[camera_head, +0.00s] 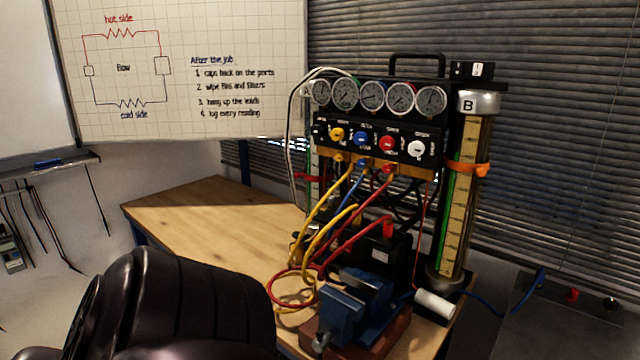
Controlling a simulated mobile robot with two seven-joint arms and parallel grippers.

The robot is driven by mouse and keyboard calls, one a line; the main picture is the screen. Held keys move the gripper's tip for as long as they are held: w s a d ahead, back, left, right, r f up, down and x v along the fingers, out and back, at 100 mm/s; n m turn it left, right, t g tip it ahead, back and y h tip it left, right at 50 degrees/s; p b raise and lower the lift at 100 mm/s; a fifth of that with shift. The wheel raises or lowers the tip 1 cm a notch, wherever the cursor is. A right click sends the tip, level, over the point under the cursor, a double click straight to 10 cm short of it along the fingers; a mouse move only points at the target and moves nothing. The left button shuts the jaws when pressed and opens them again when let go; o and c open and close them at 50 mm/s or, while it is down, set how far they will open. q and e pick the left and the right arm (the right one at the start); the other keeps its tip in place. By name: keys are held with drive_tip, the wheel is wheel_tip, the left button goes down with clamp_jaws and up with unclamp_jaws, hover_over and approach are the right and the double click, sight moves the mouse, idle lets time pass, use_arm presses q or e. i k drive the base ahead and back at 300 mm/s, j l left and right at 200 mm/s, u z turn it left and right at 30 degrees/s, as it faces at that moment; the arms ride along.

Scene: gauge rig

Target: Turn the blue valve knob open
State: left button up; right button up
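The blue valve knob (361,139) is on the black front panel of the gauge rig (405,150), between a yellow knob (337,134) to its left and a red knob (387,145) to its right. A white knob (416,149) is farther right. The blue knob is unobstructed and nothing touches it. It is too small to tell which way it is turned. Neither of my grippers shows in the head view. A dark rounded arm link of mine fills the lower left, well apart from the rig.
Several round gauges (372,96) sit above the knobs. Yellow, blue and red hoses (330,200) hang in front below them. A blue vise (350,312) stands at the front of the wooden table (205,222). A glass cylinder (463,195) stands right. The table's left part is clear.

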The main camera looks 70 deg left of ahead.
sight(361, 138)
drive_tip(key=u, duration=1.95)
